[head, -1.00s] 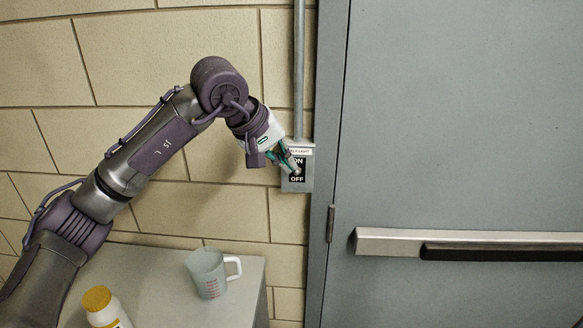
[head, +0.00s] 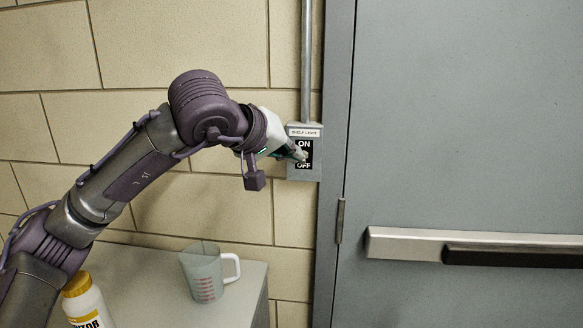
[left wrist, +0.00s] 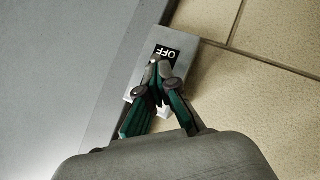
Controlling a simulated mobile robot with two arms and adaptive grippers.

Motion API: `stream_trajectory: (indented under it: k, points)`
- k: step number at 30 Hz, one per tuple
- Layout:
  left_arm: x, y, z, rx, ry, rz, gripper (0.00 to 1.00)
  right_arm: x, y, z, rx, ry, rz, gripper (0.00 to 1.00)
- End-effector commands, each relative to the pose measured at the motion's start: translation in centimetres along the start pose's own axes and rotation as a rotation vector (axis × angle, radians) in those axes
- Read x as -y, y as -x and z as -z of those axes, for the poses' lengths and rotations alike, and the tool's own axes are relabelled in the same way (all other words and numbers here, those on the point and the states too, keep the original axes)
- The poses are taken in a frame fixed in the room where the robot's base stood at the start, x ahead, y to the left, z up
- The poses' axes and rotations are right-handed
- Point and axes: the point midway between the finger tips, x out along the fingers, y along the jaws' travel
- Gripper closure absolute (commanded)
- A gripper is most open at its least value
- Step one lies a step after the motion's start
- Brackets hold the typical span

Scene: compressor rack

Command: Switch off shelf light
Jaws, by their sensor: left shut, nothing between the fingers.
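The shelf light switch is a grey wall box (head: 316,171) beside the door frame, with a white "SHELF LIGHT" label and a black plate marked ON above and OFF below. My left gripper (head: 302,154) is shut and empty, with its fingertips at the middle of the plate, between ON and OFF. In the left wrist view the shut fingertips (left wrist: 154,62) lie just beside the word OFF on the switch box (left wrist: 187,47), which appears upside down. The fingers hide the toggle, so its position cannot be told. Whether the tips touch it is unclear. My right gripper is out of view.
A grey door with a push bar (head: 420,244) is to the right of the box. A conduit (head: 306,60) runs up from the box. Below, a grey counter (head: 150,270) holds a clear measuring jug (head: 203,276) and a yellow-capped white bottle (head: 88,302).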

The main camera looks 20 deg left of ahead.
Motion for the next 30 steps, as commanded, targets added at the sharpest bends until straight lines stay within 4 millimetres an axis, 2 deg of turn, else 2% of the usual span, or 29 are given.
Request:
stream_trajectory:
  k: [10,20,30]
  points:
    - [-0.1,0.0,0.2,-0.001,-0.001,-0.001,1.0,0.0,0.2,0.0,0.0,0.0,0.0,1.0]
    - [-0.5,-0.6,1.4,-0.001,0.0,-0.002,1.0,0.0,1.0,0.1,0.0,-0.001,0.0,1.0]
    - [-0.5,-0.6,1.4,-0.001,-0.001,-0.002,1.0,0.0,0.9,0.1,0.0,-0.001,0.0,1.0]
